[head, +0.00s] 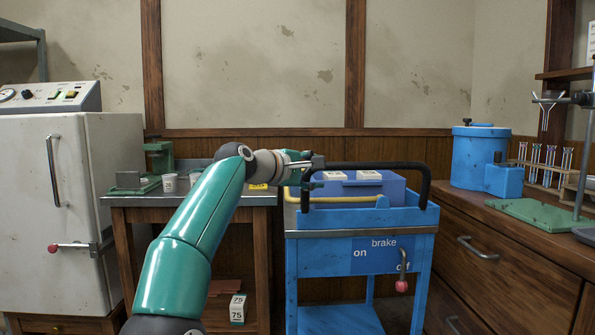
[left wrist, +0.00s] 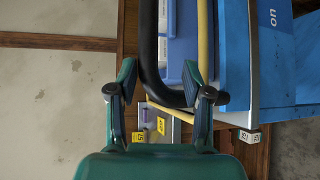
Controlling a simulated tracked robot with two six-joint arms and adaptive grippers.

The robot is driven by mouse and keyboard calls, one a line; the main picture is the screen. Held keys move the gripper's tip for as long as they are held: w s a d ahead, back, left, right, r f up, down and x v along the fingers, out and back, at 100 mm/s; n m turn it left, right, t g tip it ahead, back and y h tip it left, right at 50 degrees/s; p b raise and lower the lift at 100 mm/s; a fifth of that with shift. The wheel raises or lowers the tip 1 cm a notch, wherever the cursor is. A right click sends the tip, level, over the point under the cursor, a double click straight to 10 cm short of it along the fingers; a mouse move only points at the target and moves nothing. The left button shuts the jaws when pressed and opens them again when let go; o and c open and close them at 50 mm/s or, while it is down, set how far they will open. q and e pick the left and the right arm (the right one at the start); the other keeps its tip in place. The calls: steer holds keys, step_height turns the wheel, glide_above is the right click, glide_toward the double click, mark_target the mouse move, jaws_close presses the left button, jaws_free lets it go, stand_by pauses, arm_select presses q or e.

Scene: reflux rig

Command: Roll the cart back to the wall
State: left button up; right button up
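The blue cart (head: 310,262) stands between the wooden bench and the drawer counter, with wall panelling behind it. Its black push handle (head: 375,166) arches over the top; it also shows in the left wrist view (left wrist: 149,45). The brake lever (head: 402,284) has a red knob and hangs down by the word "off". My left gripper (head: 308,176) is at the handle's left end. In the left wrist view my left gripper (left wrist: 158,85) is open, its fingers apart with the handle's bend between them. I cannot tell whether either finger touches it. My right gripper is not in view.
A blue-grey box (head: 345,187) and a yellow bar (head: 345,199) are on the cart. The wooden bench (head: 125,201) with cups stands close left, a white cabinet (head: 85,220) beyond. The drawer counter (head: 515,255) stands close right, with a blue canister (head: 476,155).

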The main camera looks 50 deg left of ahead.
arm_select(q)
steer(key=v, duration=1.1)
steer(key=shift+s, duration=0.35)
